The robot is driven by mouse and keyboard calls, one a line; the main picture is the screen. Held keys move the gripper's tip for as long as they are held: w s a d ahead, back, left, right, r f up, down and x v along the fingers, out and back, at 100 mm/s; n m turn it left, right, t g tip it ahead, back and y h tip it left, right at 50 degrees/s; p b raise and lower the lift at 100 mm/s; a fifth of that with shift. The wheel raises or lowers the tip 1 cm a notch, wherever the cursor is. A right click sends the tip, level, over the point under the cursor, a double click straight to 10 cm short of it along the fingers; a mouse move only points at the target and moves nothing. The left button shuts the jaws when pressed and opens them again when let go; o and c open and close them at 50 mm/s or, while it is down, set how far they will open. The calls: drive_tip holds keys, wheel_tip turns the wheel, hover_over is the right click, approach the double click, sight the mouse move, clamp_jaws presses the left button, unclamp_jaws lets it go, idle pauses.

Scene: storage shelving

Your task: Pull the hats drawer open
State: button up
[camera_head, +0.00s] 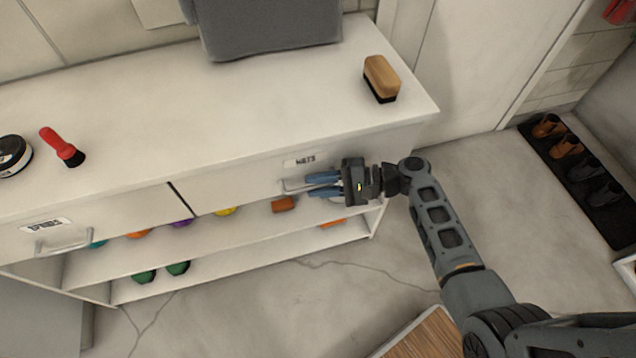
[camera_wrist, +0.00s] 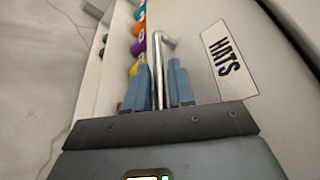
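The hats drawer (camera_head: 240,182) is the right-hand drawer of a white cabinet, and its front looks flush with the cabinet. Its HATS label (camera_head: 305,160) also shows in the wrist view (camera_wrist: 224,56). The drawer's metal handle (camera_head: 292,187) is a silver bar, seen in the wrist view (camera_wrist: 159,62) running between the blue fingers. My gripper (camera_head: 323,184) is at the handle with one finger on each side of the bar. The fingers are close together and look shut on it, though contact is hard to see. Part of the handle is hidden by the fingers.
Another labelled drawer (camera_head: 100,222) is at the left. Colourful items sit on the open shelf below. A wooden brush (camera_head: 381,78), a red-handled brush (camera_head: 62,147) and a round tin (camera_head: 12,155) stand on the cabinet top (camera_head: 230,105). Floor (camera_head: 290,290) in front is clear.

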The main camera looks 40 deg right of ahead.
drive_tip(key=shift+w+a, duration=0.1)
drive_tip(key=shift+a, duration=0.05)
drive_tip(key=shift+c, duration=0.3)
clamp_jaws()
